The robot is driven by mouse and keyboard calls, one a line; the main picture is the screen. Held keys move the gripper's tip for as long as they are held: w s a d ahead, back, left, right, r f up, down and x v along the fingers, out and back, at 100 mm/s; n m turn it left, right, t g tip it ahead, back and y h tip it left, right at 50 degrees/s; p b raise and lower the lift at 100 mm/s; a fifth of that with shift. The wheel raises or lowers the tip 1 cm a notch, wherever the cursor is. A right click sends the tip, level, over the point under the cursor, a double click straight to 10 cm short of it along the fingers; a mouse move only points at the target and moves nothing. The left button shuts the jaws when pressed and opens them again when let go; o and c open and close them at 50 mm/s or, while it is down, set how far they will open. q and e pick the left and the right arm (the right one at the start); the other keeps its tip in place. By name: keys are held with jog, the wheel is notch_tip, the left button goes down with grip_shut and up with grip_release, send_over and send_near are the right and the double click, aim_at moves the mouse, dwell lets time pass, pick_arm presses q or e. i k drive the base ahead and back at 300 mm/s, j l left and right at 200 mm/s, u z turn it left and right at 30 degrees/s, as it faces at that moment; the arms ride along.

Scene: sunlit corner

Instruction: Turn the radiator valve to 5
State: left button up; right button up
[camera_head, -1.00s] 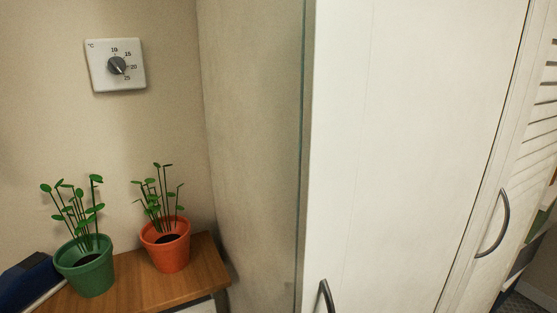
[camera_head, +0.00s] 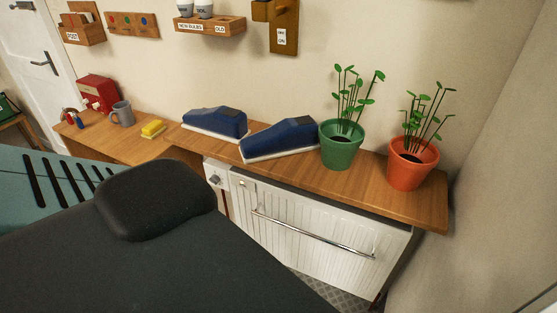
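The white ribbed radiator (camera_head: 310,230) with a metal rail across its front stands under the wooden shelf. Neither of my grippers is in view.
Two blue-and-white objects (camera_head: 280,138), a green pot (camera_head: 341,148) and an orange pot (camera_head: 411,165) with plants stand on the shelf (camera_head: 300,173). A mug (camera_head: 123,114) and yellow block (camera_head: 153,128) sit further left. A large dark form covers the lower left.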

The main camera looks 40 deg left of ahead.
aim_at(215, 179)
jog(key=j+u, duration=0.1)
jog(key=u, duration=1)
